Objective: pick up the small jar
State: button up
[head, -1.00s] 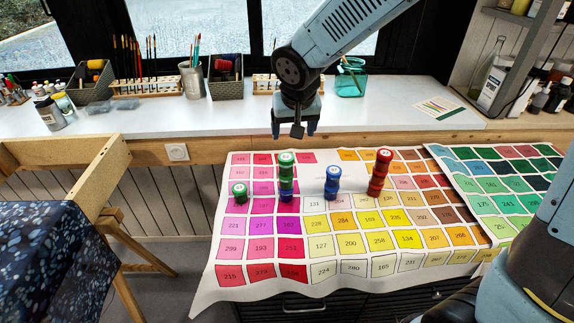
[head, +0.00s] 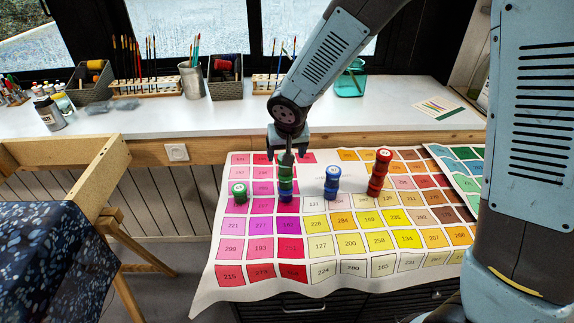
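The smallest jar is a single green jar with a white-marked lid (head: 239,192), upright on the colour chart cloth (head: 216,258) at its left side. Right of it stands a stack with green above and blue below (head: 286,190). Further right are a blue stack (head: 332,184) and a taller, slightly tilted-looking red stack (head: 380,174). My gripper (head: 288,154) is open and empty, pointing down at the top of the green-and-blue stack. Its dark middle part hides some of that stack's top. I cannot tell whether it touches the stack.
A wooden frame (head: 105,165) stands at the left. The front of the chart cloth is free of objects.

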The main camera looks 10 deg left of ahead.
jog(key=shift+s+x, duration=0.15)
jog(key=shift+x, duration=0.95)
jog(key=shift+s+x, duration=0.15)
jog(key=shift+x, duration=0.95)
jog(key=shift+d+f, duration=0.1)
jog(key=shift+f, duration=0.05)
jog(key=c, duration=1.1)
